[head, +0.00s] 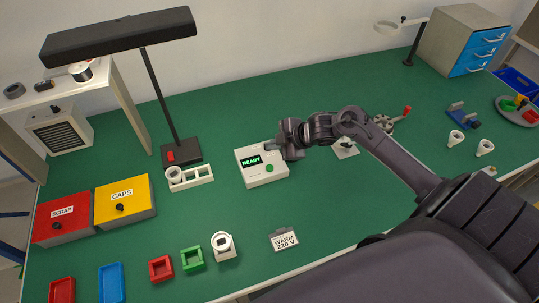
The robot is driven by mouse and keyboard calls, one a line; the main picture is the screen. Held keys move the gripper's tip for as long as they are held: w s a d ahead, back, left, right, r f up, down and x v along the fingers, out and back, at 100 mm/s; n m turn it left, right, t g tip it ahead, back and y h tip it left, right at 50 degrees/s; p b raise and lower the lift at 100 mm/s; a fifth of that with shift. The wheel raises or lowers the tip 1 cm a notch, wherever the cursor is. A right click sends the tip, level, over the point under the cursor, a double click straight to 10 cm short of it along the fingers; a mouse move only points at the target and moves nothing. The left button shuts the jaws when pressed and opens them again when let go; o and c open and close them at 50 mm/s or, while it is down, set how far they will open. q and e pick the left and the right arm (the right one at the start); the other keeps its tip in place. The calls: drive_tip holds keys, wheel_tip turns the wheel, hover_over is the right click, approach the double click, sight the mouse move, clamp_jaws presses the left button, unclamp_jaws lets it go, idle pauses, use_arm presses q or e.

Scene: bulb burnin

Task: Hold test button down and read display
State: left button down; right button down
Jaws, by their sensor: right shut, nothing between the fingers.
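The tester is a white box (255,179) near the middle of the green bench. Its dark display (251,161) reads "READY" in green letters. A round green button (269,168) sits on its top face, right of and below the display. My right gripper (272,146) is shut and empty at the tester's upper right corner, above and behind the green button. It appears apart from the button; whether it touches the box I cannot tell. My left gripper is not in view.
Left of the tester stand a white holder (202,174) and a black lamp (181,151). SCRAP (64,222) and CAPS (127,204) boxes are farther left. A "WARM 220 V" sign (284,240) and small coloured trays stand in front. Bench right of the sign is partly hidden by my arm.

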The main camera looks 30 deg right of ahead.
drive_tip(key=b, duration=0.5)
hover_over(273, 168)
wheel_tip(273, 168, down, 6)
drive_tip(key=shift+r, duration=0.2)
drive_tip(key=shift+f+b, duration=0.35)
drive_tip(key=shift+f, duration=0.55)
drive_tip(key=shift+f, duration=0.1)
idle(0.6)
drive_tip(key=shift+f, duration=0.3)
